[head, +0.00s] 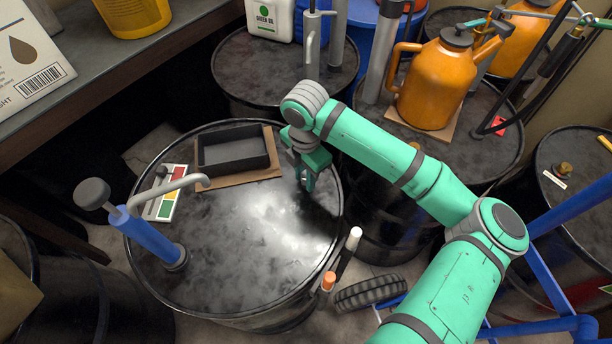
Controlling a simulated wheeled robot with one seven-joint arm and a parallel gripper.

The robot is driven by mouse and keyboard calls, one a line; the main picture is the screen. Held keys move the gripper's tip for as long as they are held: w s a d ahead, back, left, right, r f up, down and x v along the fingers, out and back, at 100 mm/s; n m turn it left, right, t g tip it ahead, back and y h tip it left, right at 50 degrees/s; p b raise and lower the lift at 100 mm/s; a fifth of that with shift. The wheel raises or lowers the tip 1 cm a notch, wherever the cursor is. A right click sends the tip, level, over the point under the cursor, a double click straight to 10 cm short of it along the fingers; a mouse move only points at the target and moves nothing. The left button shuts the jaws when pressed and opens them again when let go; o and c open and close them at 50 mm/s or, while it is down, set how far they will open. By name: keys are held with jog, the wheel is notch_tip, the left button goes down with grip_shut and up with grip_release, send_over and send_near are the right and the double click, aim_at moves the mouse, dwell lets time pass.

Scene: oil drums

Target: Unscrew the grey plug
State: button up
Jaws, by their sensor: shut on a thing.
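My gripper (307,180) is at the top of the front black drum (250,235), near the right part of its lid and to the right of the dark tray. It points down, with its fingers close to the lid. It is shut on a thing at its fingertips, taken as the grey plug. The fingers hide that thing, so I cannot see its shape or how it sits in the lid. My green arm reaches in from the lower right.
On the same lid stand a blue hand pump (148,235) with a curved spout, a dark tray (232,150) on cardboard and a colored label card (168,190). An orange can (435,82) stands on the drum behind. The front lid's middle is clear.

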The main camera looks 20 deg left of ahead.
jog(key=n, duration=0.6)
jog(key=shift+s+d, duration=0.1)
jog(key=shift+d, duration=0.05)
jog(key=o, duration=1.1)
